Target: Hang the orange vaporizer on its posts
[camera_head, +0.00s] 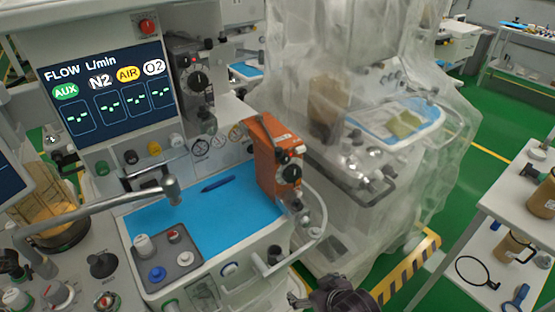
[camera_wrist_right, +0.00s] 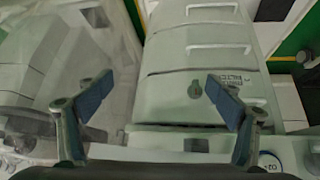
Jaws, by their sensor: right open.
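The orange vaporizer (camera_head: 272,160), with a black dial on its front, stands upright at the right end of the blue work surface (camera_head: 225,212). A black vaporizer (camera_head: 190,82) is mounted on the machine to the right of the flow screen. I cannot make out the empty posts clearly. My right gripper (camera_head: 335,294) is at the bottom edge of the head view, below and to the right of the orange vaporizer and apart from it. In the right wrist view its blue-padded fingers (camera_wrist_right: 160,88) are spread wide with nothing between them. My left gripper is not in view.
A pale curved rail (camera_head: 318,215) runs beside the vaporizer. A plastic-draped machine (camera_head: 345,110) stands to the right. A white shelf cart (camera_head: 515,205) is at the far right.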

